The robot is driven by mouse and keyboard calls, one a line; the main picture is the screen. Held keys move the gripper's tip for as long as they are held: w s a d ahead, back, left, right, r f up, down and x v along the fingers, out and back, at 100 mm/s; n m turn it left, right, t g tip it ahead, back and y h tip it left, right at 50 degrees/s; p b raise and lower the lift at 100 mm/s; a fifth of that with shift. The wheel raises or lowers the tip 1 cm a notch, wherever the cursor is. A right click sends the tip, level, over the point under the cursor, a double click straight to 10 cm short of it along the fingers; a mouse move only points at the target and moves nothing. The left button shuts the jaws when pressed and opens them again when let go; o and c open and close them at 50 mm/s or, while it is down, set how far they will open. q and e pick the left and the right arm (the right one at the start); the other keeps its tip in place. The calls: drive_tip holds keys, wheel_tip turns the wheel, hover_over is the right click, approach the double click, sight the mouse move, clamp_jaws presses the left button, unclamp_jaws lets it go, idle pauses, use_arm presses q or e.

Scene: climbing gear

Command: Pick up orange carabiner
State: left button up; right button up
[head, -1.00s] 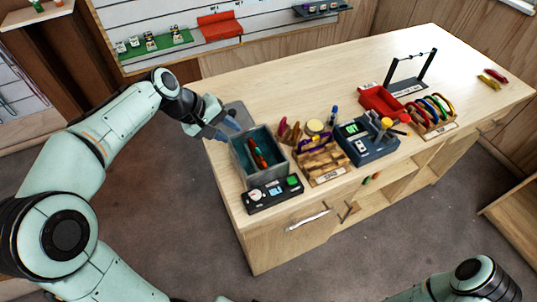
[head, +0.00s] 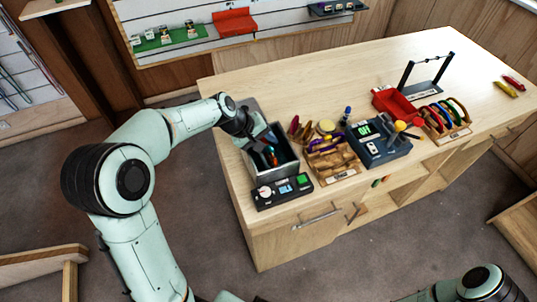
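An open grey bin (head: 279,173) stands at the left end of the wooden workbench. Inside it a small orange-red piece (head: 275,160) shows in part; I cannot tell whether it is the orange carabiner. My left gripper (head: 264,143) reaches over the bin's left rim with its fingers pointing down into the opening. The fingers are small and dark against the bin, so I cannot tell whether they are open or hold anything. My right arm shows at the bottom right, but its gripper is out of view.
A black control box (head: 282,191) sits in front of the bin. To the right are a wooden rack (head: 333,161), a blue-grey device (head: 379,150), a red tray (head: 395,105) and a rack of coloured loops (head: 446,122). The back middle of the workbench (head: 320,85) is clear.

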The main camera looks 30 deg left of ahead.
use_arm(q)
drive_tip(key=shift+s, duration=0.1)
use_arm(e)
drive_tip(key=shift+s, duration=0.1)
use_arm(q)
clamp_jaws()
drive_tip(key=shift+r, duration=0.1)
wheel_tip(320, 180, up, 20)
drive_tip(key=p, duration=0.3)
use_arm(e)
drive_tip(key=w+r, duration=0.4)
drive_tip(key=shift+w+r+t, duration=0.2)
drive_tip(key=shift+t, duration=0.1)
